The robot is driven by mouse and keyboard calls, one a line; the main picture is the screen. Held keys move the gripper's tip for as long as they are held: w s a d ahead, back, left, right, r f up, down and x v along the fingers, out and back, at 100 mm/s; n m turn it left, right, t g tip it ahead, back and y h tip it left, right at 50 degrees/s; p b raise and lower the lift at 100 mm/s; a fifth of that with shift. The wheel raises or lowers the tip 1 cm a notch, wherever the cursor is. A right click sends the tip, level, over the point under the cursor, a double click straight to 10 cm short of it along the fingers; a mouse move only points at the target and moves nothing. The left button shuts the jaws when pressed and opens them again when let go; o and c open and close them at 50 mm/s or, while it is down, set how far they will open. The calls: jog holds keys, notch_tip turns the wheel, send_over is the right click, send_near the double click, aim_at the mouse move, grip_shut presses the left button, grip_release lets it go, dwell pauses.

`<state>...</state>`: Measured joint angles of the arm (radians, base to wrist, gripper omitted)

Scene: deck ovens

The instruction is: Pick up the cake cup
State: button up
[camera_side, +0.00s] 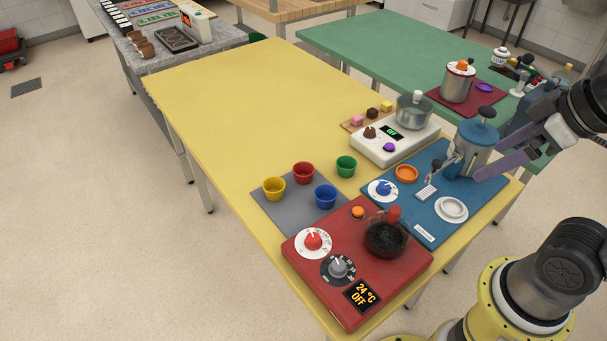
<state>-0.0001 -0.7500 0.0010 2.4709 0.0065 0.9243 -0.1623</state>
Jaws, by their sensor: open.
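Several small cups stand on and beside a grey mat (268,212) on the yellow table: a yellow cup (274,189), a red cup (303,173), a blue cup (325,197) and a green cup (346,167). The green one stands off the mat, on the bare table. I cannot tell which of these is the cake cup. My gripper (491,160) is at the right, its purple fingers apart and empty. It appears beside a blue lidded pot (475,145) and well to the right of the cups.
A red hot-plate unit (349,231) with knobs and a dark bowl (386,238) stands in front of the mat. A blue board (427,225) holds a saucer (452,209). The yellow table (230,110) is clear at left and back.

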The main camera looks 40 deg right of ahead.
jog(key=w+r+n, duration=0.4)
jog(key=w+r, duration=0.2)
jog(key=n+g+y, duration=0.1)
jog(key=n+g, duration=0.4)
jog(key=n, duration=0.3)
send_over(304, 165)
jog(key=s+a, duration=0.1)
jog(key=s, duration=0.1)
notch_tip(304, 165, down, 23)
jog(key=shift+w+a+f, duration=0.1)
jog(key=shift+a+f, duration=0.05)
jog(key=shift+f, duration=2.8)
jog(key=c, duration=1.4)
